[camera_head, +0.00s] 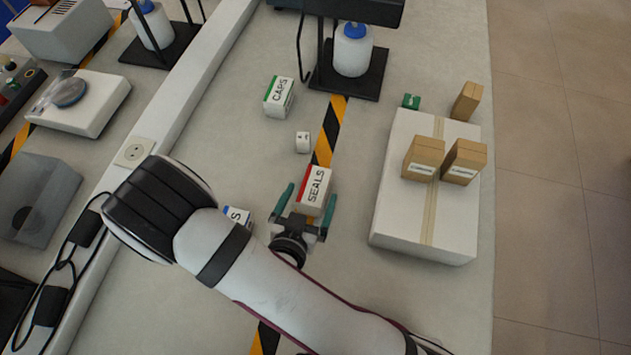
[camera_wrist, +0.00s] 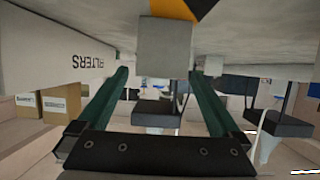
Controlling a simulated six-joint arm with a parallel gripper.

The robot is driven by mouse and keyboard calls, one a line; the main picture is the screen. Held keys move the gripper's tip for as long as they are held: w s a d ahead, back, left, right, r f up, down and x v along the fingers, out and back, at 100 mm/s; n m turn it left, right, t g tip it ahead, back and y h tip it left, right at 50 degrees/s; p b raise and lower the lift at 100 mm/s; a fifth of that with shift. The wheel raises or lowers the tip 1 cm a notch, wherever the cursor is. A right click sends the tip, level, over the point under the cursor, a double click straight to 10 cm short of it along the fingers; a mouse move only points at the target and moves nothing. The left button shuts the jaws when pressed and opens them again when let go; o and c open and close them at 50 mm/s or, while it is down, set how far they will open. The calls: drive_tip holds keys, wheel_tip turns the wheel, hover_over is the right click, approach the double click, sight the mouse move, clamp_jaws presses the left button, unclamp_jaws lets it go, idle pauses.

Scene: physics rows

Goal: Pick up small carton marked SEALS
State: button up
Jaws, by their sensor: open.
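The small white carton marked SEALS (camera_head: 316,186), with a red edge, stands on the bench near the middle of the head view. My gripper (camera_head: 311,192) is open, with one green finger to the left of the carton's near part and one to the right. In the wrist view, which is upside down, a plain grey face of the carton (camera_wrist: 163,45) shows ahead, between the lines of the open fingertips (camera_wrist: 159,71). I see no grip on it. How deep the carton sits between the fingers I cannot tell.
A small white box (camera_head: 303,142) and a CAPS carton (camera_head: 279,97) stand farther back. A blue-edged carton (camera_head: 238,216) is partly hidden left of my gripper. A large white box (camera_head: 400,215) with brown cartons (camera_head: 424,157) lies right. A bottle stand (camera_head: 350,80) is behind.

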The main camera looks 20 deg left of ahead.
sight(318, 178)
drive_tip(key=x, duration=0.7)
drive_tip(key=shift+w, duration=0.1)
drive_tip(key=c, duration=1.5)
